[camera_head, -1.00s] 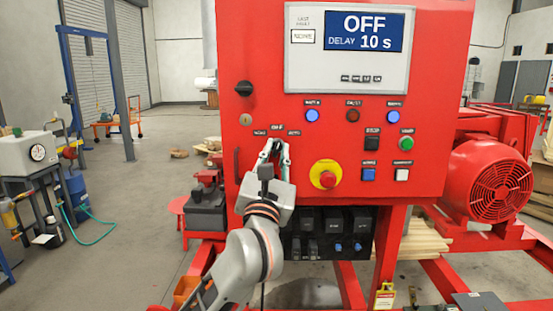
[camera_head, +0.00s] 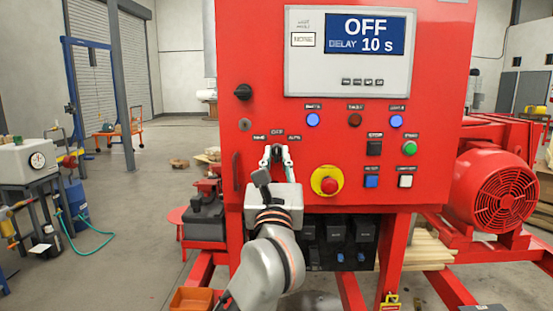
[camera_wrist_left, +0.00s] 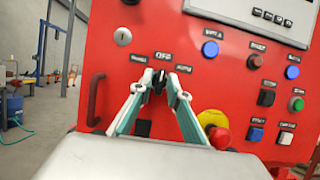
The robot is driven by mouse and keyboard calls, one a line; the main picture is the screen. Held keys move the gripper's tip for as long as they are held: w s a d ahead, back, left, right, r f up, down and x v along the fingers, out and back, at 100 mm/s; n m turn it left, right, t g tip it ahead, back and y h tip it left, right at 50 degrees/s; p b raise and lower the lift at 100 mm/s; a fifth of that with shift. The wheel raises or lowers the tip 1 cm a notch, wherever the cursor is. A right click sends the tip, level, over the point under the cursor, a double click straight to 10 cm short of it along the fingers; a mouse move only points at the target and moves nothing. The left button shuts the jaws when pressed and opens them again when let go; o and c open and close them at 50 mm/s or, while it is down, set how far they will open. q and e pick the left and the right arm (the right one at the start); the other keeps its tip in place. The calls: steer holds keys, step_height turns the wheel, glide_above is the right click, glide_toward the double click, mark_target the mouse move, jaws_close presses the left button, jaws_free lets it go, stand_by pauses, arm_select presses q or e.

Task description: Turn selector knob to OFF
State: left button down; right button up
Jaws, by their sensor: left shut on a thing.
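The selector knob (camera_head: 277,150) is a small black knob on the red panel, under labels of which the middle one reads OFF. My left gripper (camera_head: 278,154) reaches up to it from below, with a fingertip on each side of it. In the left wrist view the two pale fingers of the gripper (camera_wrist_left: 160,86) close on the black knob (camera_wrist_left: 159,82), which stands roughly upright below the middle label. The fingers hide parts of its sides. The display (camera_head: 370,35) reads OFF and DELAY 10 s. My right gripper is not in view.
A red emergency button on a yellow ring (camera_head: 328,181) sits close to the right of my left gripper. A black rotary switch (camera_head: 243,92) and a keyhole (camera_head: 244,125) are up to the left. A handle (camera_head: 236,171) is at the panel's left edge.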

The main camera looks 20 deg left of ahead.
arm_select(q)
steer(key=c, duration=2.2)
jaws_free()
steer(key=shift+o, duration=0.2)
steer(key=shift+s, duration=0.15)
steer(key=v, duration=1.1)
steer(key=shift+s+f, duration=0.15)
steer(key=shift+s, duration=0.15)
steer(key=shift+d, duration=0.15)
